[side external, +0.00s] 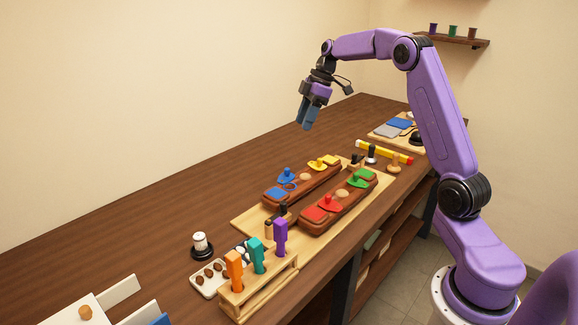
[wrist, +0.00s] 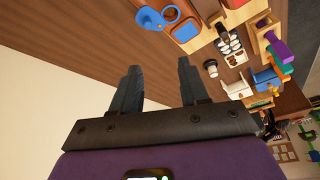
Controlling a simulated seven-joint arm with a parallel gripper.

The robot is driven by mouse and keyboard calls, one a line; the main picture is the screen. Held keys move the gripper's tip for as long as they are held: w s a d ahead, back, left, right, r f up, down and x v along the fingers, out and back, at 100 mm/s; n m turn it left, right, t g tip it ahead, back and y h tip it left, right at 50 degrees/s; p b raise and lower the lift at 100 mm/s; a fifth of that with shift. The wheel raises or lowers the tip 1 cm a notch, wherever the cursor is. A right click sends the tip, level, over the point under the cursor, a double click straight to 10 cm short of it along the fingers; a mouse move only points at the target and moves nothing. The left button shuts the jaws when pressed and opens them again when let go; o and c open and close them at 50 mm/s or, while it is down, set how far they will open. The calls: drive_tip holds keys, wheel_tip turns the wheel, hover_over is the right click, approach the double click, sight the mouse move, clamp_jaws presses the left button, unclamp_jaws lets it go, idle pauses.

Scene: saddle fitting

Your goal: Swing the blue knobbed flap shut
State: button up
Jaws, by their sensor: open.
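The blue knobbed flap (side external: 286,176) is on the far wooden block (side external: 300,192), toward its left end. A blue ring (side external: 291,187) and a blue pad (side external: 277,193) sit beside it. In the wrist view the flap (wrist: 150,18) shows at the top, next to the uncovered blue ring (wrist: 171,14), with the blue pad (wrist: 185,32) nearby. The flap stands swung aside from the ring. My gripper (side external: 306,122) is open and empty, high above the table and well apart from the flap. Its two fingers (wrist: 158,68) show in the wrist view with nothing between them.
A yellow knobbed flap (side external: 318,164) shares the far block. The near block bears red (side external: 327,204) and green (side external: 357,177) knobbed flaps. A rack (side external: 258,290) with upright coloured handles stands at the front. The table's back left is clear.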

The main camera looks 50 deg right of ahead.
drive_tip(key=d, duration=0.3)
approach(286, 174)
drive_tip(key=x, duration=0.7)
drive_tip(key=shift+w+d+f, duration=0.1)
drive_tip(key=shift+w+d, duration=0.15)
drive_tip(key=shift+d, duration=0.05)
clamp_jaws()
